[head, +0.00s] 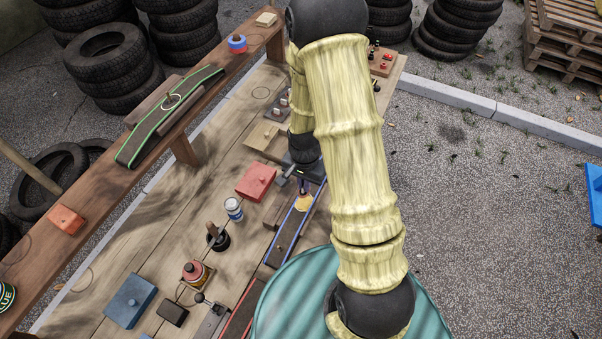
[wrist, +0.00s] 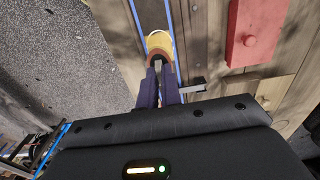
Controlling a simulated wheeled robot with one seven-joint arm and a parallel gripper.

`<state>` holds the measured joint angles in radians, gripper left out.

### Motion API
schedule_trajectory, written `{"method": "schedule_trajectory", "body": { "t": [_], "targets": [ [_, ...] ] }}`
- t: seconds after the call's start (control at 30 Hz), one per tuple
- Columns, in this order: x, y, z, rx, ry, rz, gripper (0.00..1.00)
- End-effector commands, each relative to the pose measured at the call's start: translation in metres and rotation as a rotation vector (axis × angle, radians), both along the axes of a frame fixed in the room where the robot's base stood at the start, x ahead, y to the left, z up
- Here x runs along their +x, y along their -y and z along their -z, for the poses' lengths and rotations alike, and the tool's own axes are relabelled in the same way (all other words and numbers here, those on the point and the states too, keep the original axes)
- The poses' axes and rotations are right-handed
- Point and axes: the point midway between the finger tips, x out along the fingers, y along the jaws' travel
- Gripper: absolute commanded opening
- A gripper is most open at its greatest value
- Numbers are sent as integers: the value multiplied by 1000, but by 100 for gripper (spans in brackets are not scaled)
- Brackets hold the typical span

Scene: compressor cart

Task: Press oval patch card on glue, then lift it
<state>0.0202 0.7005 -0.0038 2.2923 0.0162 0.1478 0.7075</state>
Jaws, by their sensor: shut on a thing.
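My gripper (wrist: 158,70) is shut on a small piece with a yellow rounded face and a red-brown part, which I take to be the oval patch card (wrist: 160,42). In the head view the card (head: 303,203) shows as a pale yellow patch just below my gripper (head: 304,184). It is over the dark strip with blue edges (head: 284,243) on the bench. I cannot tell whether the card touches the strip. Any glue under it is hidden. A second dark strip, with green edges and a pale ring on it (head: 150,135), lies on the raised wooden rail.
A red block with a knob (head: 256,181), a small white-and-blue can (head: 233,208), a red can (head: 195,272) and a blue box (head: 130,301) stand on the bench left of the strip. A glue can (head: 6,296) is at the left edge.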

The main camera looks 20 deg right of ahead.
Motion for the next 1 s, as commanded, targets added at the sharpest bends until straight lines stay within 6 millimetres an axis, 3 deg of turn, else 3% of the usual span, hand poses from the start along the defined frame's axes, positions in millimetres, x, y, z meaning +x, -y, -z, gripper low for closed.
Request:
{"method": "schedule_trajectory", "body": {
  "t": [0.37,1.0],
  "targets": [
    [1,0,6,0,-1,0,0],
    [1,0,55,0,-1,1,0]
  ]
}}
